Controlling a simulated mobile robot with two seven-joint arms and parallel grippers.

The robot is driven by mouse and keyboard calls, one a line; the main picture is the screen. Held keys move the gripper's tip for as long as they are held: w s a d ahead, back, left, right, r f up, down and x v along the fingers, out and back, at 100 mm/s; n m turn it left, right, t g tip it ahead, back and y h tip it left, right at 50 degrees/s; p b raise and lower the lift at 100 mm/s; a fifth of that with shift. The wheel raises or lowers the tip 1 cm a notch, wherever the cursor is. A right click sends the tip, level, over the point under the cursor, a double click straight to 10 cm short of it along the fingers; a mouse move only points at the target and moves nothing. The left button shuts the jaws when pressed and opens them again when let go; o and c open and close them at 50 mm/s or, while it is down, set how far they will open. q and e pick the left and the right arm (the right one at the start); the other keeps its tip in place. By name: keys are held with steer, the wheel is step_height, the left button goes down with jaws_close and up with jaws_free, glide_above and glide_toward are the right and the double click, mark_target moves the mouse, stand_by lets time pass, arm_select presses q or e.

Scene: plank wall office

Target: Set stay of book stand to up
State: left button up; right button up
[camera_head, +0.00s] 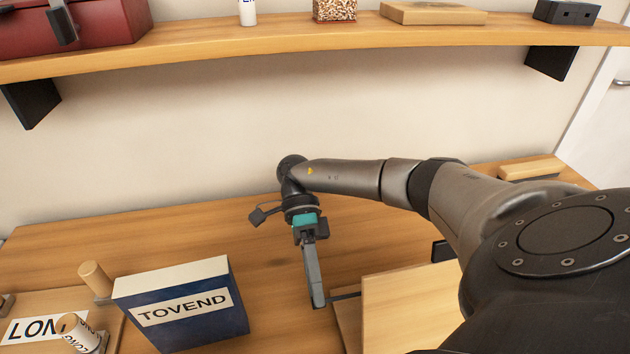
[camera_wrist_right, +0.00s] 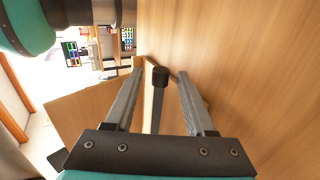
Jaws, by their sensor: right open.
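The wooden book stand (camera_head: 410,305) stands on the desk at the lower right of the head view, partly hidden behind my right arm. Its pale panel also shows in the right wrist view (camera_wrist_right: 80,108). Its stay, a thin dark bar (camera_head: 346,296), reaches out to the left toward my right gripper (camera_head: 318,303). In the right wrist view the stay (camera_wrist_right: 158,108) has a black knob at its end and lies between the two fingers. My right gripper is open around it, with gaps on both sides. My left gripper is not in view.
A blue TOVEND box (camera_head: 190,335) stands on the desk left of the gripper, beside a wooden-capped holder (camera_head: 95,278). A shelf (camera_head: 330,38) with several items hangs above. The desk behind the box is clear (camera_head: 160,230).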

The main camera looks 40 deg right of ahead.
steer(key=v, duration=0.7)
steer(key=shift+w+p, duration=0.15)
steer(key=shift+p, duration=0.2)
steer(key=shift+d+r, duration=0.1)
stand_by(0.8)
